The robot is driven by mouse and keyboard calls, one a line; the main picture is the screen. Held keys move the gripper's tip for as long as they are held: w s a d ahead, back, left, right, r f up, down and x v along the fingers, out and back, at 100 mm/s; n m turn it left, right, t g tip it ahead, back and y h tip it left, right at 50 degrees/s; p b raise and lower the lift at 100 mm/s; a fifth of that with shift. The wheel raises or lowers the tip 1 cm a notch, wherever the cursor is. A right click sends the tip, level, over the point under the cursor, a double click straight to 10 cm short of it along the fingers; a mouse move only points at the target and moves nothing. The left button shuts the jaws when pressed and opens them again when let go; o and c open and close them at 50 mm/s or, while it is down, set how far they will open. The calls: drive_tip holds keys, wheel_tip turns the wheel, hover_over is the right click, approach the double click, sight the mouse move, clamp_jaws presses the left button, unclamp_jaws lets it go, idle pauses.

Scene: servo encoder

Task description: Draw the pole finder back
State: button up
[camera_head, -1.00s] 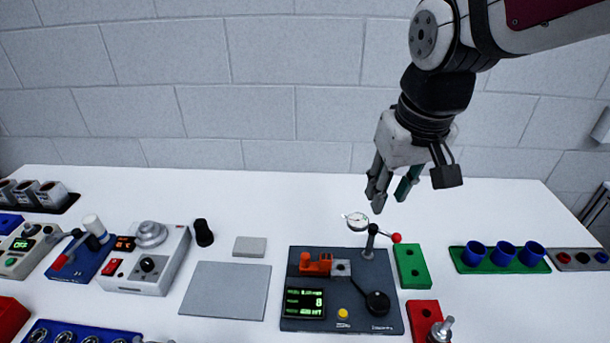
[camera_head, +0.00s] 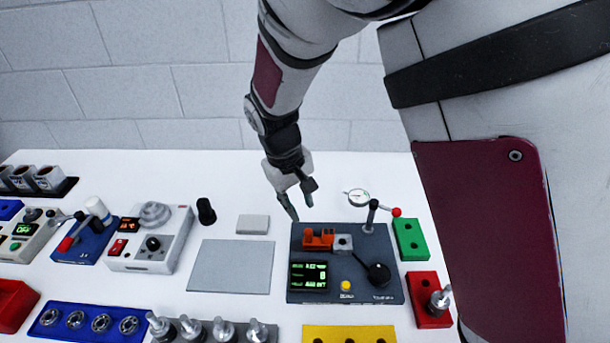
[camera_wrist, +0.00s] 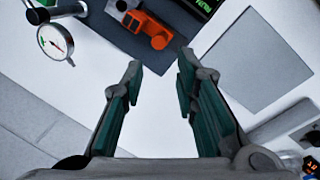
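The orange block (camera_head: 318,239), which I take to be the pole finder, sits on the dark grey fixture plate (camera_head: 375,285) beside a small light-grey block (camera_head: 343,243). The orange block also shows in the wrist view (camera_wrist: 150,30), just beyond the fingertips. My gripper (camera_head: 301,205) is open and empty, above the table behind the back left of the plate. In the wrist view, my gripper's (camera_wrist: 160,68) two dark-green-padded fingers stand apart with bare table between them. It does not visibly touch the orange block.
On the plate are a green-lit display (camera_head: 308,276), a yellow button (camera_head: 346,286) and a black knob (camera_head: 378,273). A dial gauge (camera_head: 358,197) and red-ball lever (camera_head: 396,212) stand at its back right. A flat grey pad (camera_head: 230,267) lies left.

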sight(307, 231)
drive_tip(key=f, duration=0.3)
drive_tip(key=d+f, duration=0.1)
drive_tip(key=f, duration=0.2)
drive_tip(key=w+d+f, duration=0.1)
drive_tip(key=f, duration=0.3)
drive_tip(key=shift+f+p, duration=0.1)
drive_tip(key=shift+p, duration=0.25)
drive_tip(key=shift+a, duration=0.1)
drive_tip(key=shift+c, duration=0.6)
clamp_jaws()
